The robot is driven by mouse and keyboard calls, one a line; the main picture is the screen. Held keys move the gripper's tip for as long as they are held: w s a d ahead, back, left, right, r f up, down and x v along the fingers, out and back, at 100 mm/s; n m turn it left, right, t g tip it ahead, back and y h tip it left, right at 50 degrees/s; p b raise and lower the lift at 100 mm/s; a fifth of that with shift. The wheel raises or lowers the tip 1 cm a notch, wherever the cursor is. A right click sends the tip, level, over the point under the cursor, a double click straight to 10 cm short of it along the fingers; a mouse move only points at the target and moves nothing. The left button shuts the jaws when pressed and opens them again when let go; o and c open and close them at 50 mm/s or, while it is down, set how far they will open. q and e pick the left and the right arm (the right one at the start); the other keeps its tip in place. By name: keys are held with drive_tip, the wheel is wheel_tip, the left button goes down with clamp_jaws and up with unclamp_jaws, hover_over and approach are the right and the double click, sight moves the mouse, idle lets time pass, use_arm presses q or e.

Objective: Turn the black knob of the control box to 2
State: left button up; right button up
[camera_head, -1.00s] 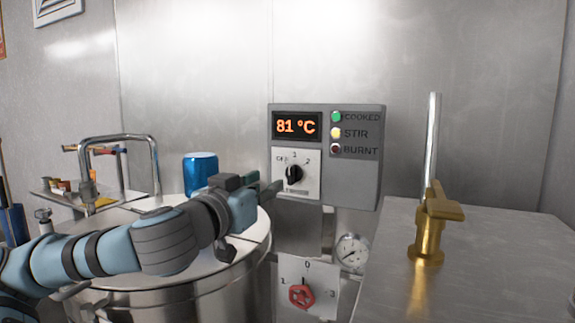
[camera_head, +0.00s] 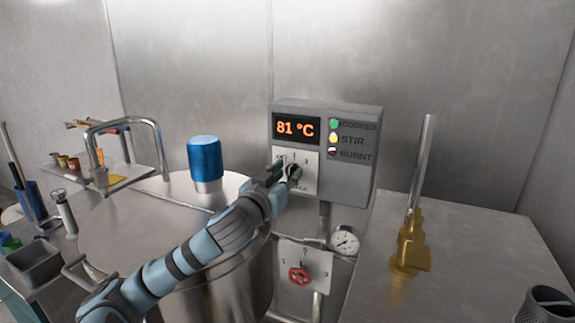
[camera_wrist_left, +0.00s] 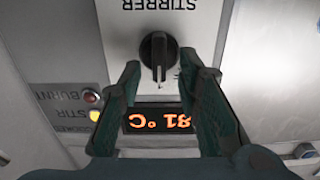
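The grey control box (camera_head: 362,165) hangs on the metal wall with an orange "81 °C" display (camera_head: 296,128). Its white dial plate (camera_head: 309,178) carries the black knob (camera_head: 295,173), partly covered by my gripper in the head view. In the left wrist view the picture is upside down, and the black knob (camera_wrist_left: 158,52) stands upright on the plate below "STIRRER". My left gripper (camera_wrist_left: 159,66) is open, its dark green fingers either side of the knob near its free end, with gaps visible. The head view shows the left gripper (camera_head: 283,171) at the dial. My right gripper is not in view.
A big steel pot (camera_head: 130,235) with a blue-topped cylinder (camera_head: 205,158) stands left.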

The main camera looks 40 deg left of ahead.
use_arm(q)
drive_tip(key=shift+w, duration=0.25)
drive_tip(key=shift+s, duration=0.1)
drive_tip(key=shift+c, duration=0.3)
clamp_jaws()
